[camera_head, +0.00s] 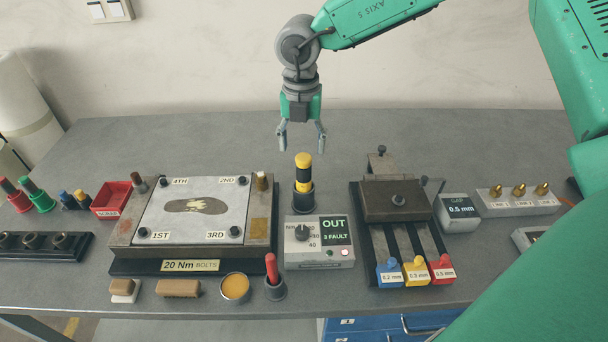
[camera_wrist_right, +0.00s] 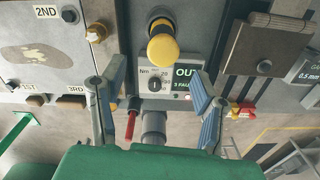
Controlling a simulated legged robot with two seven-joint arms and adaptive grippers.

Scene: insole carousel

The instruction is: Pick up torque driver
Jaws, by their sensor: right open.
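The torque driver (camera_head: 303,170) has a yellow and black handle and stands upright in a dark round holder (camera_head: 303,198) behind the torque control box. My right gripper (camera_head: 302,138) is open and empty, pointing down just above and behind the driver's top in the head view. In the right wrist view the driver's yellow cap (camera_wrist_right: 163,48) lies ahead between the spread fingers (camera_wrist_right: 158,92), apart from them. My left gripper is not in view.
The control box (camera_head: 319,242) reads OUT, with a red light lit. A bolted plate fixture (camera_head: 195,214) stands left, a gap gauge block with coloured tabs (camera_head: 398,204) right. A red-handled tool (camera_head: 272,268) stands in front. The bench behind the driver is clear.

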